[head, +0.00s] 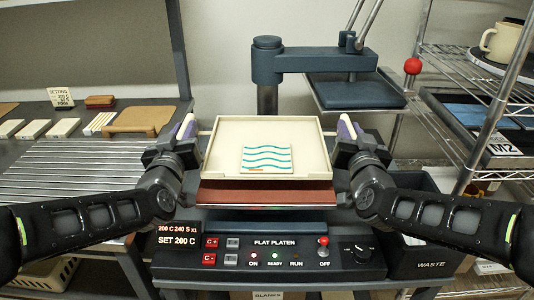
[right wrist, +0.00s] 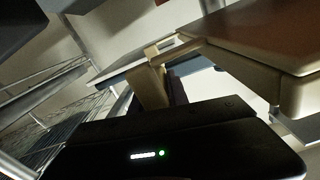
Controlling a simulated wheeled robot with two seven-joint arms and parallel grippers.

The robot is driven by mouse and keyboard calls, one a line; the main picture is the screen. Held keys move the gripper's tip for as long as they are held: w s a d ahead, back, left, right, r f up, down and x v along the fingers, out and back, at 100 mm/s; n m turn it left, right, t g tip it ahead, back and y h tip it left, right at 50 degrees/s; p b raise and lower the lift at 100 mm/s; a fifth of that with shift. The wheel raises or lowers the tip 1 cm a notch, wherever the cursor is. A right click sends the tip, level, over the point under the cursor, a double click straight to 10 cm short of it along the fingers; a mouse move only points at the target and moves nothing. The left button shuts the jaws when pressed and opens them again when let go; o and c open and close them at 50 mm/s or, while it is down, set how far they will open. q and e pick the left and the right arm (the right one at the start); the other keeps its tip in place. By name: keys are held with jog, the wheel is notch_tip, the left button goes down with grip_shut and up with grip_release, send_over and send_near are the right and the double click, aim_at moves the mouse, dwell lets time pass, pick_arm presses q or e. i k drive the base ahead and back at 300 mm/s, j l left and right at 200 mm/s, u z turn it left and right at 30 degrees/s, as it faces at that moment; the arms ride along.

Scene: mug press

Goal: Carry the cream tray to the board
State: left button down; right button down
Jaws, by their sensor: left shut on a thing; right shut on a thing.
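The cream tray (head: 222,138) is level in the middle of the head view, in front of the press. A tile with teal wavy lines (head: 266,159) lies inside it. My left gripper (head: 188,131) is shut on the tray's left side, and my right gripper (head: 345,132) is shut on its right side. A red-brown slab (head: 266,192) shows just below the tray; I cannot tell whether they touch. A tan board (head: 140,119) lies on the left bench. In the right wrist view a cream part (right wrist: 150,86) shows near the jaws, dim and partly hidden.
The press's raised upper plate (head: 353,92) and red-knobbed lever (head: 412,66) stand behind the tray. The control panel (head: 270,255) is below. A slatted surface (head: 70,165) is clear at left. Wire shelving (head: 450,60) and a waste bin (head: 425,262) are at right.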

aim_at(59, 192)
jog(key=k, duration=0.5)
jog(key=u, duration=1.5)
jog(key=i+l, duration=0.65)
